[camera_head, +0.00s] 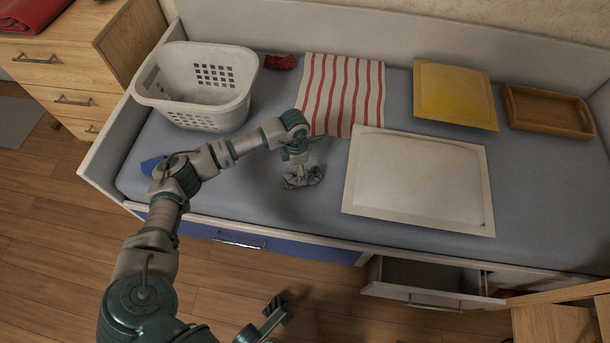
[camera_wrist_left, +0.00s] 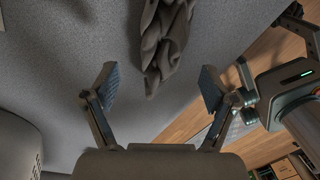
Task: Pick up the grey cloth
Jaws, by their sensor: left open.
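The grey cloth (camera_head: 302,179) lies crumpled on the blue-grey bed surface, left of the white cushion. My left gripper (camera_head: 300,165) is just above it and partly covers it. In the left wrist view the cloth (camera_wrist_left: 168,45) hangs into the picture from the top edge, ahead of the open fingers. The left gripper (camera_wrist_left: 157,82) is open with nothing between its fingers. My right gripper (camera_head: 276,308) shows only in part at the bottom of the head view, low over the floor; its jaw state is unclear.
A white basket (camera_head: 205,116), red item (camera_head: 281,62) and striped cloth (camera_head: 338,90) lie behind. The white cushion (camera_head: 418,183), yellow cushion (camera_head: 455,95) and wooden tray (camera_head: 545,112) are to the right. A blue item (camera_head: 152,166) lies left. A drawer (camera_head: 425,285) is open below.

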